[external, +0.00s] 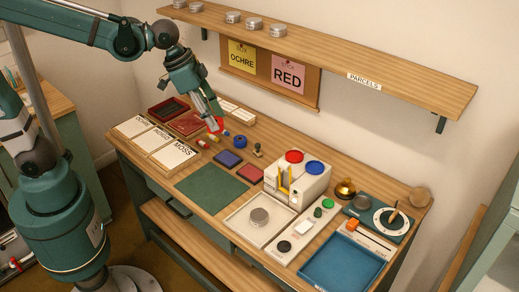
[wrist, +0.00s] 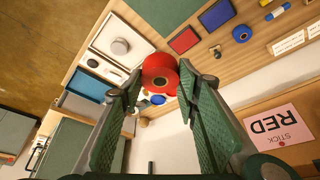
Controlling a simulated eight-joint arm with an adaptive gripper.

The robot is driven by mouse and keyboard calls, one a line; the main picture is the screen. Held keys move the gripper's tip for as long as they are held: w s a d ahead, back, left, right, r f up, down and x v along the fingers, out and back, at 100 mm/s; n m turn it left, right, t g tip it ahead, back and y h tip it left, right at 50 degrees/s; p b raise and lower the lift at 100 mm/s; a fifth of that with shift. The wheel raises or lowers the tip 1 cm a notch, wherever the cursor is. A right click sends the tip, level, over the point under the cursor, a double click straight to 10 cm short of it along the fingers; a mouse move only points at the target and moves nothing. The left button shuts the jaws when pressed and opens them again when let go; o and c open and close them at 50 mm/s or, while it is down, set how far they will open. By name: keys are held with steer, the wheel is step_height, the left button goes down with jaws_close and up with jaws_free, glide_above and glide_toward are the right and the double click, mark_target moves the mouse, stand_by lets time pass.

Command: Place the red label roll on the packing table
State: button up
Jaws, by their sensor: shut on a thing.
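The red label roll (wrist: 160,74) is between my two green fingers in the wrist view. My gripper (wrist: 158,84) is shut on it, near the fingertips. In the external view my gripper (external: 212,113) points down over the back left part of the wooden table (external: 262,138). The red roll (external: 215,126) shows at its fingertips, partly hidden by them. It looks held above the tabletop, but the exact height is hard to tell. I cannot tell from a sign which table is the packing table.
A blue roll (external: 240,142) and small coloured sticks lie near my gripper. Left are labelled trays (external: 174,154). A green mat (external: 212,188) lies bare in front. A white dispenser (external: 297,180) and a blue tray (external: 343,264) stand right. A shelf (external: 330,53) overhangs the back.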

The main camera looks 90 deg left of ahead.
steer(key=shift+s+a+f, duration=0.15)
steer(key=shift+s, duration=0.55)
steer(key=shift+s+f, duration=0.15)
steer(key=shift+f, duration=0.05)
step_height(320, 180, down, 16)
steer(key=shift+f, duration=0.2)
steer(key=shift+f+b, duration=0.9)
steer(key=shift+f, duration=2.05)
steer(key=shift+f+b, duration=0.65)
steer(key=shift+f, duration=1.4)
steer(key=shift+f, duration=0.2)
